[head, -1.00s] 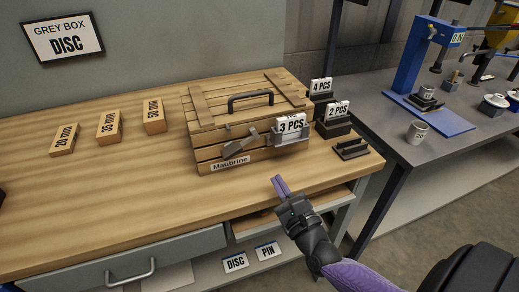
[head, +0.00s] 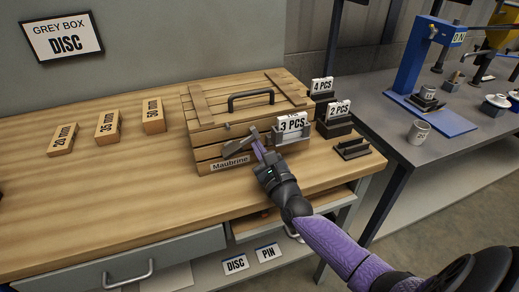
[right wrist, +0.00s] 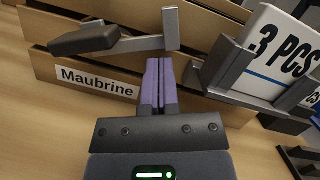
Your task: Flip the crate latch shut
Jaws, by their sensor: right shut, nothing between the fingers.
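The wooden crate (head: 205,133) stands on the bench with its lid down and a dark handle on top. Its grey latch (head: 238,145) is on the front face; in the right wrist view the latch (right wrist: 145,45) shows as a bar with a dark grip at its left end and an upright piece at its right. My right gripper (head: 257,147) is shut and empty in front of the crate. In the right wrist view its fingertips (right wrist: 158,62) are just below the latch's right end; I cannot tell whether they touch. My left gripper is not in view.
A card holder marked 3 PCS (head: 291,128) stands close to the right of my right gripper. More holders (head: 336,120) are behind it. Wooden blocks (head: 108,124) lie at the left. The bench top left of the crate is mostly clear.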

